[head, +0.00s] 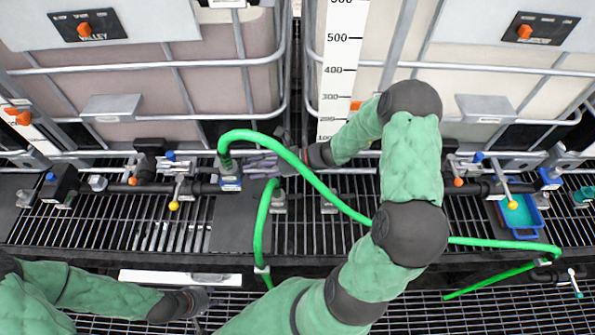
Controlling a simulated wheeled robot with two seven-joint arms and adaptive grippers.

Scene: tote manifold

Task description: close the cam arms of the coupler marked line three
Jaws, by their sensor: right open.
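A grey coupler with a blue band (230,182) sits at the end of the pipe left of centre, with a green hose (240,134) rising from its top. Its marking is too small to read, and I cannot tell how its cam arms stand. My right gripper (262,166) is open, just right of this coupler, its fingers pointing left towards it. I cannot tell whether they touch it. My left gripper (204,304) is low in the view, over the front grating, apart from the coupler; its fingers are too unclear to judge.
Two caged totes (120,90) stand behind. Valves with yellow-knobbed handles (174,206) line the pipe. A grey fitting (279,203) with another hose stands right of the coupler. A blue tray (522,216) lies at right. The green hose crosses my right arm's area.

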